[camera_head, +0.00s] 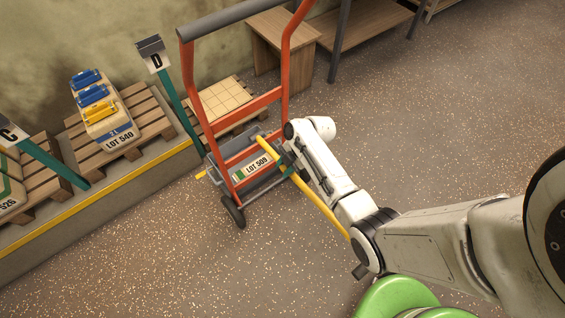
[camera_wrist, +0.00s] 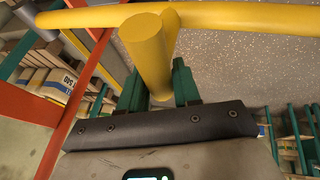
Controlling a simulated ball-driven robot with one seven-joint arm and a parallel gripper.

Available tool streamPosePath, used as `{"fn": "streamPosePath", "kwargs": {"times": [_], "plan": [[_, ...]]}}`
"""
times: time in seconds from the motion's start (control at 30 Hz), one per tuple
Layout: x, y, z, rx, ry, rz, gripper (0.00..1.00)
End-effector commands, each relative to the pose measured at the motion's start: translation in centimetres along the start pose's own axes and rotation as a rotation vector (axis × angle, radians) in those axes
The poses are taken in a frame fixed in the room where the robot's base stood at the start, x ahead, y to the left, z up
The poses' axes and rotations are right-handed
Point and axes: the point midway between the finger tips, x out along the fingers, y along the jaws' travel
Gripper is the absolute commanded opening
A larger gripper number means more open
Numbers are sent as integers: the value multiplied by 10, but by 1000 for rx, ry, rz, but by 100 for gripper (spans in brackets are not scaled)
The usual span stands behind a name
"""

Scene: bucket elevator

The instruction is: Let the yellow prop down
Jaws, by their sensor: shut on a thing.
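The yellow prop (camera_head: 325,209) is a long round bar beside the orange hand truck (camera_head: 240,131). In the head view it slants from the truck's lower frame down to the right, and my arm hides part of it. In the wrist view the yellow prop (camera_wrist: 235,17) runs across the top, with a thick yellow stub coming towards the camera. My gripper (camera_head: 284,168) is at the truck's lower right side. In the wrist view the green fingers of my gripper (camera_wrist: 159,88) are shut on the stub, one on each side. The prop's far end is hidden.
A LOT 509 load (camera_head: 257,165) sits low on the truck, by its wheel (camera_head: 233,212). Pallets stand on a yellow-edged ledge (camera_head: 100,200) at left, one with the LOT 540 load (camera_head: 117,135). Signposts C and D (camera_head: 153,55) stand there. Floor to the right is clear.

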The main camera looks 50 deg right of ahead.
Motion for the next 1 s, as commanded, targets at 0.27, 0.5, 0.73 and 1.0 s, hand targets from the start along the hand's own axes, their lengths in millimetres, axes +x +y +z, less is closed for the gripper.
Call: {"fn": "streamPosePath", "kwargs": {"times": [0.27,0.5,0.73,1.0], "plan": [[41,-25,16,-64,1,161,0],[67,-36,28,-116,0,282,0],[92,-43,38,-160,0,387,0],[121,-47,50,-212,0,510,0]]}}
